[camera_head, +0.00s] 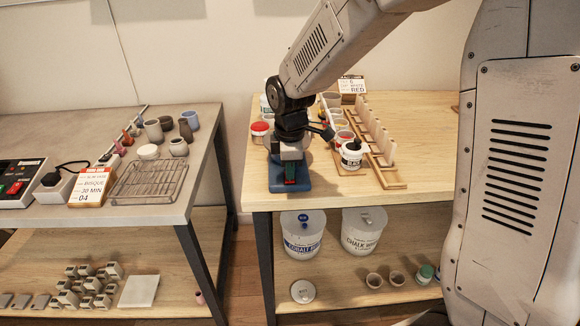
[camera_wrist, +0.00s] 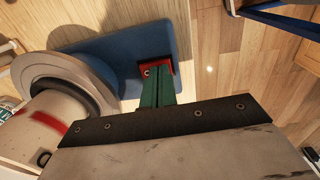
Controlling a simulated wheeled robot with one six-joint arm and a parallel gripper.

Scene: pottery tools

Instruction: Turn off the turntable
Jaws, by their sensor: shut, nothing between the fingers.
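The turntable has a blue base (camera_head: 277,184) at the front left corner of the right-hand table. The blue base also shows in the wrist view (camera_wrist: 120,45), with a grey round disc (camera_wrist: 38,68) above it. A pale pot with a red band (camera_wrist: 45,122) stands on the disc. A red switch (camera_wrist: 147,63) sits on the base near one end. My gripper (camera_head: 290,174) points down over this end, its green fingers shut and empty. In the wrist view the fingertips (camera_wrist: 160,72) lie at the switch; I cannot tell whether they press it. My arm hides the disc in the head view.
To the right, a white paint tub (camera_head: 352,155) stands beside a wooden rack (camera_head: 385,150). A gap separates this table from the left table (camera_head: 190,190), which holds a wire rack (camera_head: 149,183) and pots.

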